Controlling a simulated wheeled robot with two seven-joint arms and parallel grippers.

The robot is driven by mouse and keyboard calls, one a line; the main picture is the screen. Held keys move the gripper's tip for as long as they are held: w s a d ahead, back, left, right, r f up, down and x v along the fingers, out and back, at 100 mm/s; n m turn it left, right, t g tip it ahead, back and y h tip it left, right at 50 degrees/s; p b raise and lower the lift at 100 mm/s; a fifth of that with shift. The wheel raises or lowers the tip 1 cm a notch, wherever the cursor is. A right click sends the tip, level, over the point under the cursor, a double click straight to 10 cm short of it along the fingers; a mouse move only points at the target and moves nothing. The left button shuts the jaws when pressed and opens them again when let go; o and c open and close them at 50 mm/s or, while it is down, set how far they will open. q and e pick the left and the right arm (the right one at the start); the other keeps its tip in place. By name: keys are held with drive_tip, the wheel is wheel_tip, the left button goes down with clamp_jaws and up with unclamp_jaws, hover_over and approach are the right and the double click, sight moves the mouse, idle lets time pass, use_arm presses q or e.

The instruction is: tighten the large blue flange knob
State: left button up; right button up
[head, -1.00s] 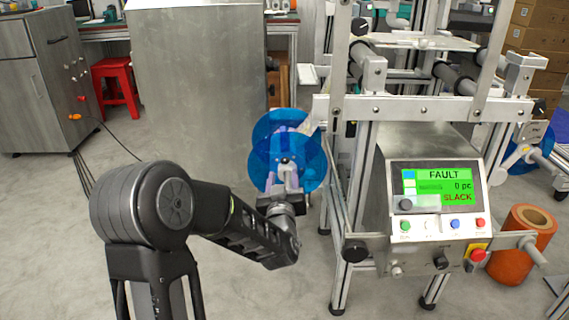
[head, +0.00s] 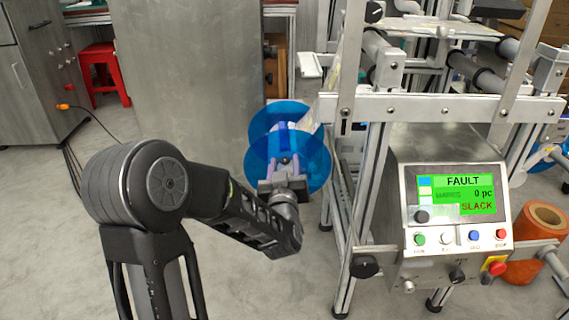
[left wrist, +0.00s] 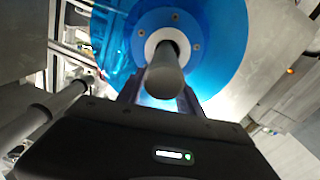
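The large blue flange (head: 312,176) shows as overlapping translucent blue discs left of the machine frame. In the left wrist view the blue flange (left wrist: 222,50) faces me, with a pale ring and a grey shaft end (left wrist: 165,78) at its centre. My left gripper (head: 283,166) is in front of the discs, fingers pointing at them. In the left wrist view its fingers (left wrist: 158,95) stand apart, below and either side of the shaft end, apparently holding nothing. I cannot make out a separate knob; my gripper may hide it. My right gripper is not in view.
The machine's panel (head: 462,194) reads FAULT and SLACK, with a row of buttons below. An orange roll (head: 538,240) is at the right. A grey metal cabinet (head: 195,90) stands behind the flange. A red stool (head: 103,75) is farther back. Floor at left is open.

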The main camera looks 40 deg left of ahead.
use_arm(q)
clamp_jaws()
drive_tip(key=shift+a, duration=0.1)
idle(0.4)
drive_tip(key=shift+s+a+m+t+h, duration=0.1)
drive_tip(key=shift+m+t+h, duration=0.4)
drive_tip(key=shift+m+h, duration=0.2)
drive_tip(key=shift+t+h, duration=0.3)
drive_tip(key=shift+o, duration=0.6)
unclamp_jaws()
